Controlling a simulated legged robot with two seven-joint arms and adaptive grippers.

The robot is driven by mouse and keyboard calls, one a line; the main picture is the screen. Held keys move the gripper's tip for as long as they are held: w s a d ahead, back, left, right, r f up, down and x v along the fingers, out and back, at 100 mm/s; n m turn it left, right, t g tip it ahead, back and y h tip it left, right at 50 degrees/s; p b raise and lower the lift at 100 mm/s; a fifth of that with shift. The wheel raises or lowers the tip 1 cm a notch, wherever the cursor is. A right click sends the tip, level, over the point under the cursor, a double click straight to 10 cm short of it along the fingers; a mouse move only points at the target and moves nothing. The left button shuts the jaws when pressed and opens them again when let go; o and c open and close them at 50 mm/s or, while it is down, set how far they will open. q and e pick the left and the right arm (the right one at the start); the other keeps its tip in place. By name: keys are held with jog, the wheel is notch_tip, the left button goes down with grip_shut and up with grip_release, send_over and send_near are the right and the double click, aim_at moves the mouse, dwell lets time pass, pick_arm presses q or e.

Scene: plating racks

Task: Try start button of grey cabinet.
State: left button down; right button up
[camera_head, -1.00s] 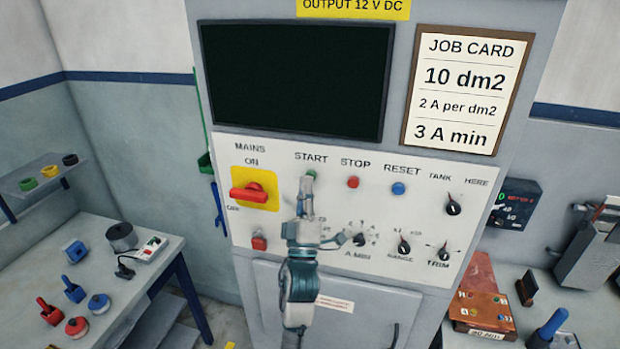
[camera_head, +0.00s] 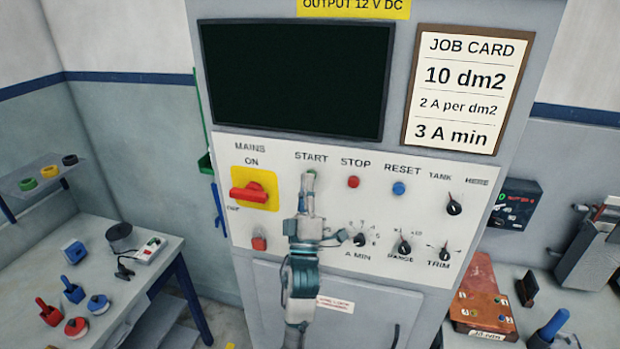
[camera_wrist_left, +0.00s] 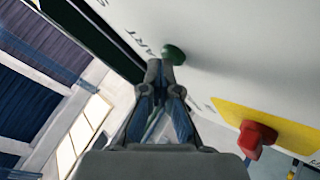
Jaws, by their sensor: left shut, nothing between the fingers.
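The grey cabinet (camera_head: 230,180) stands in the middle of the head view with a white control panel. Its green start button (camera_head: 311,172) sits under the START label, partly covered by my left gripper (camera_head: 307,178). In the left wrist view the green button (camera_wrist_left: 173,53) shows just beyond the tips of my left gripper (camera_wrist_left: 160,68). The fingers are shut and empty. The tips are at or very close to the button; I cannot tell whether they touch it. My right gripper is not in view.
A red stop button (camera_head: 353,182) and a blue reset button (camera_head: 398,188) sit to the right. The red mains switch (camera_head: 249,192) on its yellow plate is to the left. Dials are below. The screen (camera_head: 292,80) is dark. Benches stand on both sides.

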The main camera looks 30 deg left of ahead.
pick_arm(q)
jog(key=shift+s, duration=0.1)
jog(key=shift+s+d, duration=0.25)
jog(key=shift+s, duration=0.55)
jog(key=s, duration=0.2)
jog(key=s+d+p, duration=0.1)
jog(key=s, duration=0.1)
jog(key=shift+s+d, duration=0.1)
jog(key=shift+s, duration=0.3)
dwell(0.5)
